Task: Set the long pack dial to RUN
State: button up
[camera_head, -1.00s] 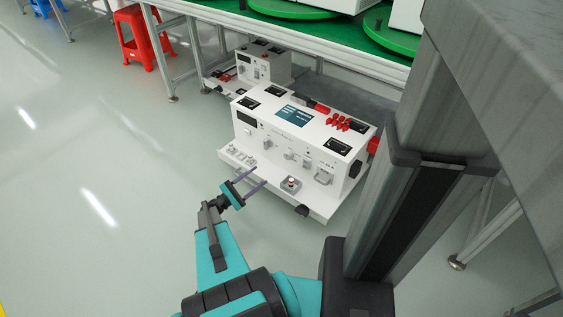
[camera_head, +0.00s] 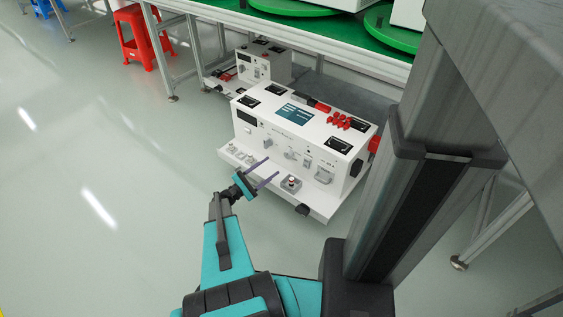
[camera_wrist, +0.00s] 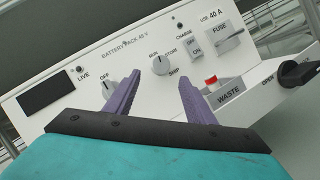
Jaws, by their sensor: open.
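The long pack (camera_head: 270,125) is a white box with a front panel of controls; the wrist view reads "BATTERY PACK 48 V" on it. Its mode dial (camera_wrist: 161,65) is a grey knob with RUN, STORE and SHIP around it; I cannot tell surely which word it points at. In the head view the dial (camera_head: 290,155) is small. My gripper (camera_head: 273,166) is open and empty in front of the panel. In the wrist view its purple fingers (camera_wrist: 158,80) are either side of the dial's line, below it and apart from it.
Another knob marked OFF (camera_wrist: 108,88) is left of the mode dial. A red button above a WASTE label (camera_wrist: 211,80), a fuse handle (camera_wrist: 225,38) and a black OPEN handle (camera_wrist: 298,73) are to the right. A smaller white pack (camera_head: 265,65) stands behind.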

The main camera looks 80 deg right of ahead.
aim_at(286, 155)
jog(key=shift+b+x, duration=0.8)
jog(key=shift+x, duration=3)
jog(key=shift+c, duration=0.5)
jog(key=shift+d, duration=0.1)
jog(key=c, duration=0.9)
